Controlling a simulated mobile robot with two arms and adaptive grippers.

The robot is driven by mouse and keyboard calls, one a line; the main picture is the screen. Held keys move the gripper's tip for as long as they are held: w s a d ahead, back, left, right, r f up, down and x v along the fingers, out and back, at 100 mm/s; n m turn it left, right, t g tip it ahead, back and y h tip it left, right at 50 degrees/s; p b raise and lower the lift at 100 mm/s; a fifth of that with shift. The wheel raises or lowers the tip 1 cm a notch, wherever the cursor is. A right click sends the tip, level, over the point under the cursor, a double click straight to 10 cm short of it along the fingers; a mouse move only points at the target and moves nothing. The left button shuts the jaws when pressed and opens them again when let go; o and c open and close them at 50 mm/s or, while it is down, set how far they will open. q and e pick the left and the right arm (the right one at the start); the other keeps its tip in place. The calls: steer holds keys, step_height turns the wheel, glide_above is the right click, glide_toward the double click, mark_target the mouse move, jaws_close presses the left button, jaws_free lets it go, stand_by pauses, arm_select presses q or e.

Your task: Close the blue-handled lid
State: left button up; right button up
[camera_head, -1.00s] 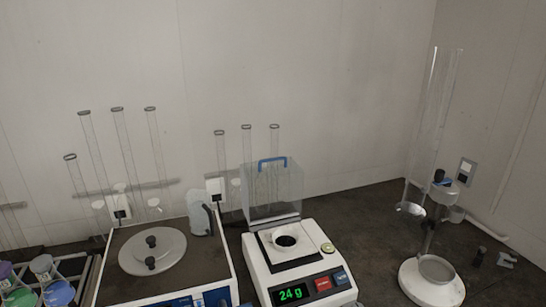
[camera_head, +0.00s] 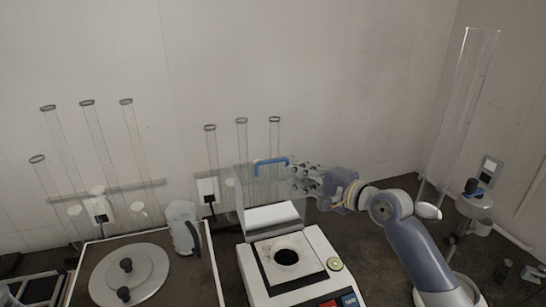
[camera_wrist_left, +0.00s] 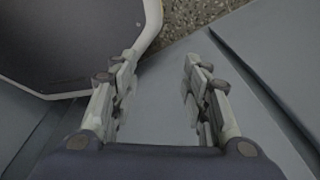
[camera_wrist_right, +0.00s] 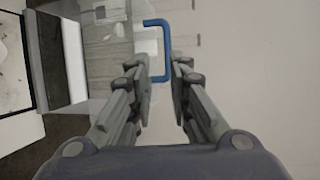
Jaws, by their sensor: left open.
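The clear lid with a blue handle (camera_head: 272,161) stands raised at the back of the white balance (camera_head: 318,246). In the right wrist view the blue handle (camera_wrist_right: 166,42) lies ahead of the fingertips, partly across the gap between them. My right gripper (camera_head: 300,178) is at the right side of the lid, near the handle. In the right wrist view my right gripper (camera_wrist_right: 158,68) is open, with no clear grip on the handle. My left gripper (camera_wrist_left: 158,72) is open and empty in the left wrist view, above a grey surface, and is outside the head view.
A white device with a round knobbed cover (camera_head: 131,275) and a clear jug (camera_head: 183,228) stand left of the balance. Tall glass tubes (camera_head: 128,150) are at the back wall. A stand with a tall clear cylinder (camera_head: 466,100) is at the right.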

mark_target(273, 162)
steer(key=w+a, duration=0.2)
steer(key=w+a+p, duration=0.1)
steer(key=shift+a+r, duration=0.15)
steer(key=shift+r, duration=0.15)
steer(key=x, duration=0.4)
steer(key=shift+w+a+f, duration=0.1)
steer(key=shift+w+a, duration=0.05)
steer(key=shift+w, duration=0.05)
steer(key=shift+w+a, duration=0.25)
steer(key=shift+w+a+f, duration=0.2)
steer(key=shift+w+a, duration=0.1)
steer(key=shift+w, duration=0.05)
arm_select(q)
steer(key=shift+s+r, duration=0.65)
steer(key=shift+s, duration=0.3)
arm_select(e)
jaws_close()
